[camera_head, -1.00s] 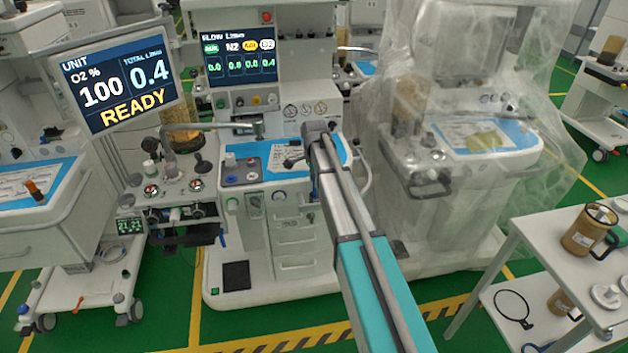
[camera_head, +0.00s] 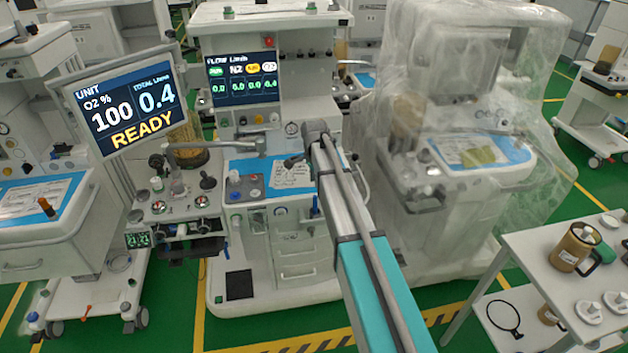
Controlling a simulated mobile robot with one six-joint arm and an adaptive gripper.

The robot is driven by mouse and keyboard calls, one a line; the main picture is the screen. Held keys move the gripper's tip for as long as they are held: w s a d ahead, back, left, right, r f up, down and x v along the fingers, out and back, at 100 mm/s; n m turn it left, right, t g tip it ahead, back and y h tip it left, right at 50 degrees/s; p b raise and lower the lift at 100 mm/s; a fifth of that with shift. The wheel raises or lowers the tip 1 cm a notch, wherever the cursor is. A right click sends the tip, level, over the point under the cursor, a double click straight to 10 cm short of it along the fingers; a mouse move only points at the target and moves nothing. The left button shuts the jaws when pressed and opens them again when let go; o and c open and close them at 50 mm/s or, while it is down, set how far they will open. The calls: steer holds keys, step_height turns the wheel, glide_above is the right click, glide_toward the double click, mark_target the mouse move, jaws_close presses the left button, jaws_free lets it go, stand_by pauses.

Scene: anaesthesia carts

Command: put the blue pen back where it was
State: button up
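My arm reaches away from the camera toward the middle anaesthesia cart. Its dark end, with my gripper (camera_head: 294,160), is over the blue-topped work surface (camera_head: 262,187). The gripper is small and partly hidden by my own arm, so its fingers cannot be made out. A thin blue upright sliver (camera_head: 315,204) shows just left of my arm, in front of the cart's drawers. I cannot tell whether it is the blue pen or part of the cart. No other pen is clearly seen. A white printed sheet (camera_head: 290,174) lies on the work surface.
A monitor reading READY (camera_head: 122,100) hangs at left. A plastic-draped machine (camera_head: 460,150) stands close to the right of my arm. A white table (camera_head: 535,238) with a brown canister (camera_head: 574,250) is at front right.

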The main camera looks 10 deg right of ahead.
steer(key=shift+r+p, duration=0.45)
steer(key=shift+r, duration=0.3)
steer(key=s+n, duration=1.5)
steer(key=s, duration=1.4)
steer(key=shift+s+a, duration=0.1)
stand_by(0.8)
